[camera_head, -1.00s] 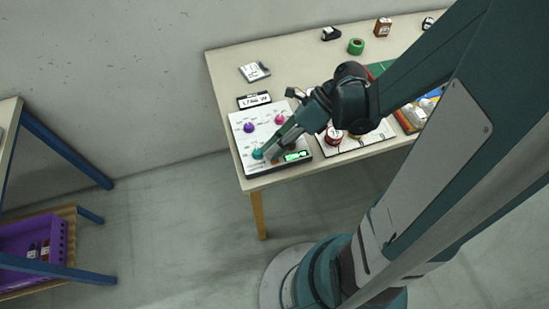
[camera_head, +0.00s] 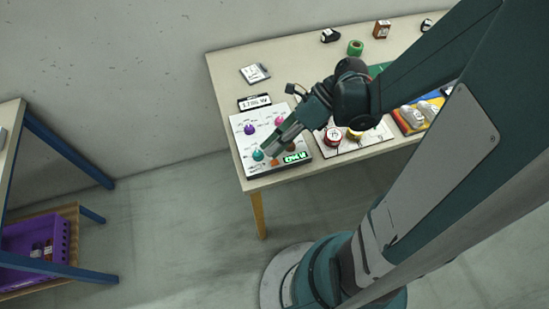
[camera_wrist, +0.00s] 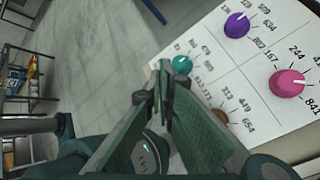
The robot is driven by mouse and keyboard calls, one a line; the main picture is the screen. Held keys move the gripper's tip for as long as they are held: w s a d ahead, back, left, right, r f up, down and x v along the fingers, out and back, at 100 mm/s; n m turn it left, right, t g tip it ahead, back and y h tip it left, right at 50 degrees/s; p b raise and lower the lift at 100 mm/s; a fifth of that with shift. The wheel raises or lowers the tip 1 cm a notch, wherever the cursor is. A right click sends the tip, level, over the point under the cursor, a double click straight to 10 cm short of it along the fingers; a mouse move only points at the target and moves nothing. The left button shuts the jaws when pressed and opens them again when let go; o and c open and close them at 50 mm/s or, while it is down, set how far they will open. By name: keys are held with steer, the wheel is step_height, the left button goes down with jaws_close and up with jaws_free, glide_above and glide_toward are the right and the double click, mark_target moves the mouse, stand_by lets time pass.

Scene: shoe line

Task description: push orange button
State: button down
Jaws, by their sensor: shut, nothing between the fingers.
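The control panel (camera_head: 241,146) is a white board on the left front corner of the table. It carries a purple knob (camera_head: 250,129), a pink knob (camera_head: 280,121), a teal knob (camera_head: 257,155) and a brownish-orange knob (camera_wrist: 219,117). A small orange button (camera_head: 275,162) shows near the panel's front edge, left of a lit green display (camera_head: 296,157). My gripper (camera_head: 267,151) is shut and empty, its tips over the panel close to the teal knob and the orange button. In the wrist view the fingers hide the button; I cannot tell whether they touch the panel.
A small readout (camera_head: 255,102) stands behind the panel. To its right lie a white board with round pieces (camera_head: 333,136) and a colourful tray (camera_head: 408,119). A green tape roll (camera_head: 355,47) is at the back. A shelf with a purple crate (camera_head: 18,236) stands left.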

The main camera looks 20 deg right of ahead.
mark_target(272, 160)
step_height(272, 160, up, 4)
steer(key=shift+r+p, duration=0.1)
steer(key=shift+p, duration=1.15)
stand_by(2.1)
